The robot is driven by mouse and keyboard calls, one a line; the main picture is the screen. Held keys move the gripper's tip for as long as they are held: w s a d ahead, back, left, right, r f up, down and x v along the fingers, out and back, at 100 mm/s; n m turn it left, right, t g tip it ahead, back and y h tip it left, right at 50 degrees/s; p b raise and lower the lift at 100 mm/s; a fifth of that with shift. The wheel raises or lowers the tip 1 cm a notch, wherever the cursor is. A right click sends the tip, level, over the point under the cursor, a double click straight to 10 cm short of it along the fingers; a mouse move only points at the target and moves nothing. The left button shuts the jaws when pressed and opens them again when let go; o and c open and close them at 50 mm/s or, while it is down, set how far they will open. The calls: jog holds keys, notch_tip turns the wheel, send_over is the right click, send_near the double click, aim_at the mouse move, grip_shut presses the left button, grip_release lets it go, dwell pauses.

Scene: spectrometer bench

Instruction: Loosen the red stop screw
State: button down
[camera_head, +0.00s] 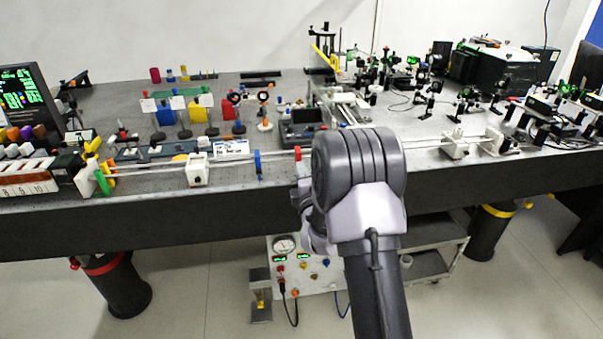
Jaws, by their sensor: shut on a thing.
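A small red piece (298,153) shows on the long rail at the front of the bench, just left of my arm's large dark joint. It may be the red stop screw, but it is too small to be sure. My arm rises from the bottom of the picture and covers the rail just right of the red piece. My gripper's fingers are hidden behind my own arm, so I cannot see what they touch.
The rail (225,165) runs along the bench's front edge, with a white carriage (197,170) and a blue stop (258,165) left of my arm. White blocks (455,146) stand on its right part. Optics mounts crowd the back right. A gauge box (305,270) stands below.

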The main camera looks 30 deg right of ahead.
jog(key=n, duration=0.5)
jog(key=shift+n, duration=0.3)
dwell(0.4)
jog(key=c, duration=1.4)
grip_release()
jog(key=p+v, duration=0.5)
jog(key=v, duration=1.2)
jog(key=shift+s+a+r, duration=0.1)
jog(key=shift+s, duration=0.15)
